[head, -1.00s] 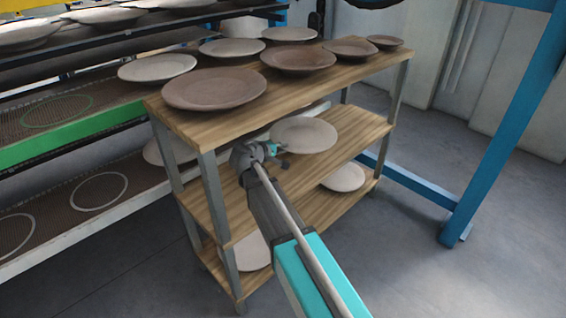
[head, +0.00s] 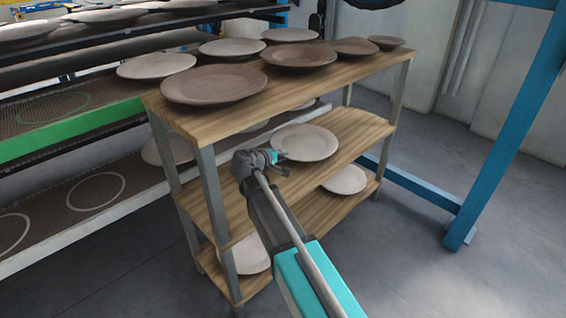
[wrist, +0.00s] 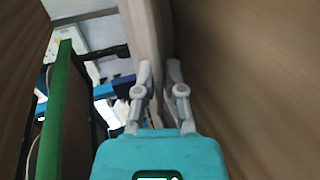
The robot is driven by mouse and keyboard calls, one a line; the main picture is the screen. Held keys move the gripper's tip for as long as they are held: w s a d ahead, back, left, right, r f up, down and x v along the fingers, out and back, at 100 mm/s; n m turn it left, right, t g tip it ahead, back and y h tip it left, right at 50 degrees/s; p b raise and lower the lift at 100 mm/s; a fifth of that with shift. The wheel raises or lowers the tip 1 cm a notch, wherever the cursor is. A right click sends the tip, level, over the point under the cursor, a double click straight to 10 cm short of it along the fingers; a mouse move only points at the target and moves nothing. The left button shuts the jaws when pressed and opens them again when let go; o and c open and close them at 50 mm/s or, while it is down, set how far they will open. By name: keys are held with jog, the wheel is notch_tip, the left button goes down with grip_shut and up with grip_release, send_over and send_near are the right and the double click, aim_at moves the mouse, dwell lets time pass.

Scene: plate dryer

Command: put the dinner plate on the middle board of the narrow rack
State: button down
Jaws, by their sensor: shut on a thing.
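The dinner plate (head: 308,143), pale and round, lies about level at the middle board (head: 357,134) of the narrow wooden rack. I cannot tell if it touches the board or is slightly above it. My gripper (head: 278,161) reaches in from the front and is shut on the plate's near rim. In the wrist view my two fingers (wrist: 160,72) are close together on the plate (wrist: 145,30), seen edge-on, with a wooden board (wrist: 250,70) close on the right.
The rack's top board (head: 345,67) holds several brown and pale plates. Pale plates also rest on the bottom board (head: 318,203). A rack post (head: 215,195) stands left of my arm. A green-edged dryer shelf (head: 75,134) is at left, a blue frame (head: 500,130) at right.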

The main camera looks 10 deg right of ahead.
jog(key=shift+f, duration=0.4)
jog(key=shift+f+b, duration=0.15)
jog(key=shift+b, duration=0.25)
jog(key=c, duration=0.7)
grip_release()
jog(key=shift+c, duration=0.2)
jog(key=shift+s+a+r+p, duration=0.15)
jog(key=shift+r+p, duration=0.1)
jog(key=shift+p, duration=0.05)
jog(key=shift+p+v, duration=1.1)
jog(key=shift+v, duration=2.5)
